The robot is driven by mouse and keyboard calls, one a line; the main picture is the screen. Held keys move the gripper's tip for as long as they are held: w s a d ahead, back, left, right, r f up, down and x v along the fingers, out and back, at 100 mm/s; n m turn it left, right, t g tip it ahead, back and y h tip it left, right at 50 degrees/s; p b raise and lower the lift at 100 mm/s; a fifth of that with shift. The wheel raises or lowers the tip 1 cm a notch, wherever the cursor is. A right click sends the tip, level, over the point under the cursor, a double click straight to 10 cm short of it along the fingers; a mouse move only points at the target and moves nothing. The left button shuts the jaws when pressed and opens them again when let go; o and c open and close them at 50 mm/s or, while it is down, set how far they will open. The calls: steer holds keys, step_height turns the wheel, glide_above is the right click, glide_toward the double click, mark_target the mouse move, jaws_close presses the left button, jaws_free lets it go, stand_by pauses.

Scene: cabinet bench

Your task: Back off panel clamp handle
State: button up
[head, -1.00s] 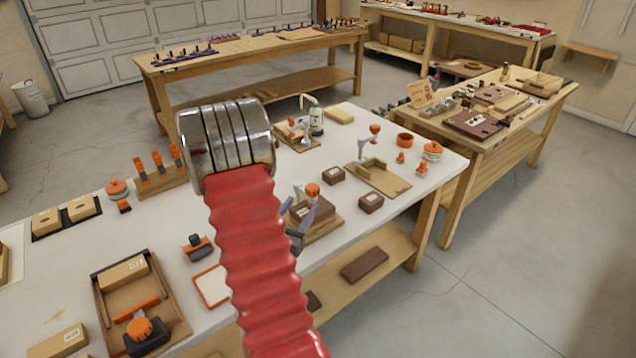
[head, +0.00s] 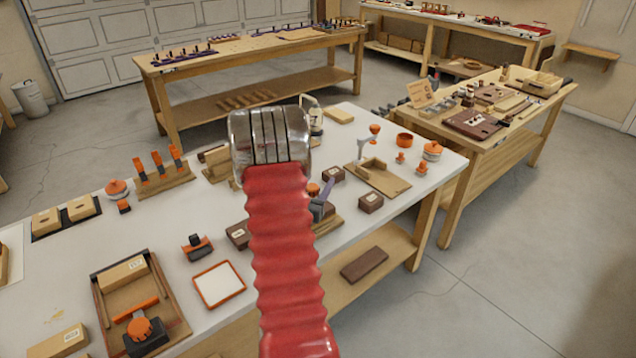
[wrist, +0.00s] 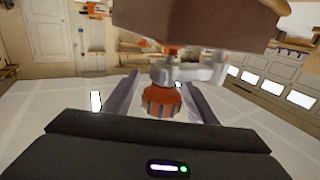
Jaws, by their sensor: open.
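The panel clamp's orange handle knob (wrist: 162,101) shows in the wrist view between the two purple fingers of my gripper (wrist: 164,80). The fingers are apart, with a gap visible on either side of the knob. The clamp's grey arm (wrist: 195,73) lies just beyond the knob, and a brown block (wrist: 200,22) fills the top of that view. In the head view my gripper (head: 325,198) is mostly hidden behind my red arm. A small part of the orange knob (head: 313,189) shows beside it, and the brown block (head: 238,235) peeks out left of the arm.
Two small brown blocks (head: 370,202) stand right of the clamp. Another clamp fixture (head: 380,178) is behind them. A white orange-rimmed tray (head: 218,285) lies at the front left, near a wooden tray (head: 108,312). The bench's front right edge is close to the gripper.

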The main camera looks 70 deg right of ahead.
steer(key=shift+d, duration=0.1)
steer(key=shift+c, duration=0.4)
steer(key=c, duration=0.9)
steer(key=shift+s+d, duration=0.1)
steer(key=shift+d, duration=0.1)
steer(key=shift+c, duration=0.4)
steer(key=shift+a, duration=0.2)
